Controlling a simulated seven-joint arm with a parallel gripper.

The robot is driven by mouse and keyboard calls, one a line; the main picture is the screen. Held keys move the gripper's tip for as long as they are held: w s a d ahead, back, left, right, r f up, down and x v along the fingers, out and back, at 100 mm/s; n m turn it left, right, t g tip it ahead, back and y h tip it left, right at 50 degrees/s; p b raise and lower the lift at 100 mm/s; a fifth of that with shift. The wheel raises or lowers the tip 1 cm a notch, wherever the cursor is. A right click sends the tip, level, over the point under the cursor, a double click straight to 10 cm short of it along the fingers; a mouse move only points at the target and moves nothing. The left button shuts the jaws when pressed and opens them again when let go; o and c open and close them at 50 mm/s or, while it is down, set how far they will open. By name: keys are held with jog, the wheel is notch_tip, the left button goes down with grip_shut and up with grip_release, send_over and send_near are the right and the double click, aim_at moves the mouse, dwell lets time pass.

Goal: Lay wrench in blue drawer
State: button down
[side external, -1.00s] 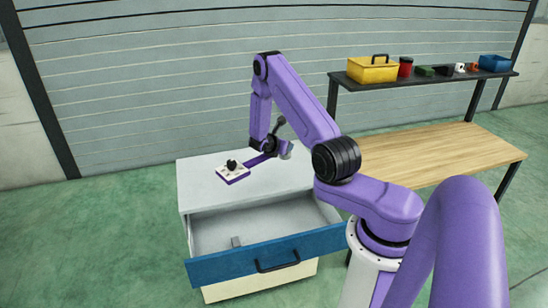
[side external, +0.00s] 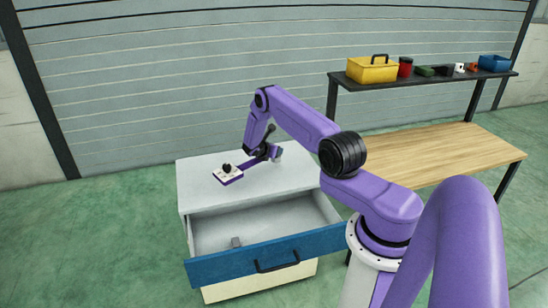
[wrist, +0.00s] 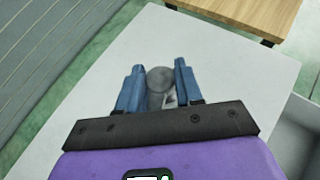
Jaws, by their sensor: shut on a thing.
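The cabinet's blue drawer (side external: 217,265) is pulled open at the front in the side view. My gripper (wrist: 160,75) shows in the wrist view over the pale cabinet top, its two blue fingers on either side of a grey, round-ended piece. This piece looks like the wrench (wrist: 160,79); its shank is partly hidden between the fingers. In the side view my wrist is over the cabinet top, behind the open drawer, and the grip itself is too small to make out clearly.
The pale cabinet top (side external: 205,163) is otherwise bare. A wooden workbench (side external: 440,155) stands to the right, with a shelf holding a yellow toolbox (side external: 371,71), a red can (side external: 405,67) and a blue bin (side external: 494,63).

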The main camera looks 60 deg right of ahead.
jog(key=shift+w+d+f, duration=0.25)
jog(key=shift+w+f, duration=0.05)
jog(key=shift+f, duration=1.6)
jog(key=c, duration=0.7)
grip_release()
jog(key=shift+f, duration=0.15)
jog(key=shift+c, duration=0.2)
